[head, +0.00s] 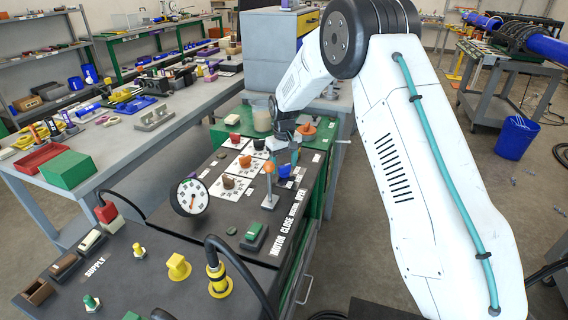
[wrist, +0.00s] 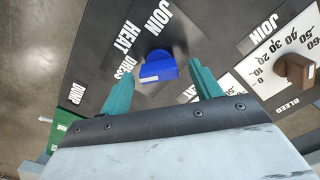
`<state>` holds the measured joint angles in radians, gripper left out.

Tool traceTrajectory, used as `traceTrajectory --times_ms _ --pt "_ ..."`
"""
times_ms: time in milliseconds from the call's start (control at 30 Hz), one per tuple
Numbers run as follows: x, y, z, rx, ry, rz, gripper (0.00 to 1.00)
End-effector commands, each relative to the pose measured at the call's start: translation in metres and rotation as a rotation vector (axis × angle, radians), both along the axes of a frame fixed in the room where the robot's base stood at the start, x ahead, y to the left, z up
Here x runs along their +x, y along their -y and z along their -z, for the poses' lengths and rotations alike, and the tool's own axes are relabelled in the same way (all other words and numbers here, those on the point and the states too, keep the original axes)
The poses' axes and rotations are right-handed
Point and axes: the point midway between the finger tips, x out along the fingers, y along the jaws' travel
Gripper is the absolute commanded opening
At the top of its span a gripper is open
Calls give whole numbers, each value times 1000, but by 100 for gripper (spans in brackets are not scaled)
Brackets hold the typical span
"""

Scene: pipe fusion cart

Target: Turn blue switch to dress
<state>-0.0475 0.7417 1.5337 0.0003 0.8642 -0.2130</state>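The blue switch (wrist: 158,67) sits on a dark panel, with the labels JOIN, HEAT, DRESS and DUMP printed around its left and upper side in the wrist view. A short white mark shows near its lower edge; I cannot tell for sure which label it points to. The DRESS label (wrist: 124,67) is just left of the switch. The blue switch also shows in the head view (head: 286,171), partly hidden by my fingers. My gripper (wrist: 161,72) is open, its two teal fingers on either side of the switch, with visible gaps. The gripper also shows in the head view (head: 283,162).
A brown knob (wrist: 295,70) on a white numbered dial is right of the switch. In the head view, an orange-topped lever (head: 269,185) stands close in front of my gripper. A round gauge (head: 190,197) and a green switch (head: 254,232) are nearby on the cart.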

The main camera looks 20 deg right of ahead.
Motion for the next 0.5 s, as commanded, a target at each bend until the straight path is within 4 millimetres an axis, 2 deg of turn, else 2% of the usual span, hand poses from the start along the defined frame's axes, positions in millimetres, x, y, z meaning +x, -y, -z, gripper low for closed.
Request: traceTrajectory --times_ms 133,233,500 --pt "0 0 -1 0 0 1 64" --pt "0 0 -11 1 2 1 64" --pt "0 -1 -57 0 3 0 64"
